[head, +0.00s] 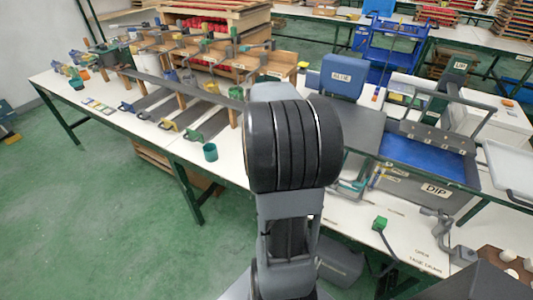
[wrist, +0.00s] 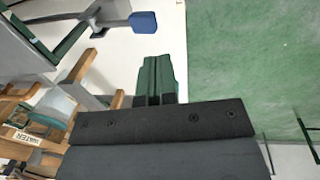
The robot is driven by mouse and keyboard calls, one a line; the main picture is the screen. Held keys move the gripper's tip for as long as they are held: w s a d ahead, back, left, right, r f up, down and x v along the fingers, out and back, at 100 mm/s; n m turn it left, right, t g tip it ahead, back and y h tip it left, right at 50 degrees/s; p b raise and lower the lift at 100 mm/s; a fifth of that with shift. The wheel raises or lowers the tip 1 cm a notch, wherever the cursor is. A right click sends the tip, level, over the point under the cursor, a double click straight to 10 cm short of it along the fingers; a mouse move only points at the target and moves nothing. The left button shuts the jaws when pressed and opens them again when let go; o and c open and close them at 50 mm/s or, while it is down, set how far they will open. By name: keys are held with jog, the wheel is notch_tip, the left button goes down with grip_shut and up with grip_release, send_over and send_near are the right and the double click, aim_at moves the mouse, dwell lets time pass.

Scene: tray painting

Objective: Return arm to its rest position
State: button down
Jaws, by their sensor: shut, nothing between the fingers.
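My arm rises through the middle of the head view, and its large dark joint covers part of the long white worktable (head: 190,150). My gripper shows in the wrist view (wrist: 157,62), where its two green fingers lie side by side, shut and empty. The fingers are over or near the edge of a white surface (wrist: 115,55), with green floor to the right.
The wrist view shows a blue-ended lever (wrist: 143,22) and a wooden frame (wrist: 84,66). Floor (head: 100,200) at left is clear.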

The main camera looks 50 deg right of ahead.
jog(key=shift+r, duration=0.3)
dwell(0.5)
jog(key=s+a+r+m+t, duration=0.1)
jog(key=s+a, duration=0.1)
jog(key=a, duration=1.1)
jog(key=s+a+r+m+t+y, duration=0.1)
jog(key=s+a+t, duration=0.1)
jog(key=a, duration=1)
jog(key=shift+s+a+m, duration=0.4)
jog(key=shift+s, duration=0.25)
jog(key=shift+r, duration=0.1)
